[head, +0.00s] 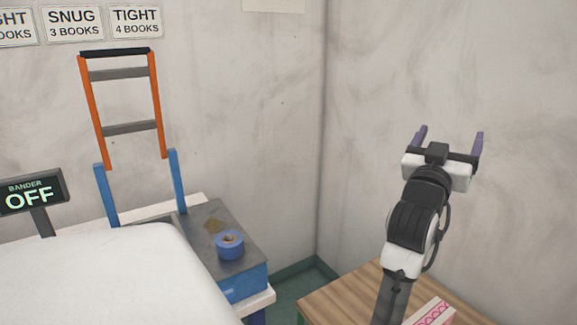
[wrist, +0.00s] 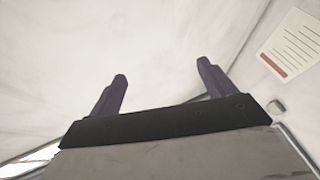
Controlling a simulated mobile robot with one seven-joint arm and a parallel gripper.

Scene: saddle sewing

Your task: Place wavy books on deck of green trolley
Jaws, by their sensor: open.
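My gripper (head: 450,133) is raised at the right in the head view, pointing up in front of the bare wall. Its two purple fingers are apart with nothing between them, as the wrist view (wrist: 162,70) also shows. A pink and white item with a looping pattern (head: 436,312), perhaps a wavy book, lies on a wooden top (head: 345,297) at the bottom edge, below my gripper and partly cut off. A sliver of green shows under this top's left corner; I cannot tell whether it is the green trolley.
A bench with a blue-sided machine (head: 250,282), a blue roll (head: 230,245) and an upright orange frame (head: 99,125) stands at left. An "OFF" display (head: 31,192) is far left. A white rounded surface (head: 110,275) fills the lower left. A paper (wrist: 292,45) hangs on the wall.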

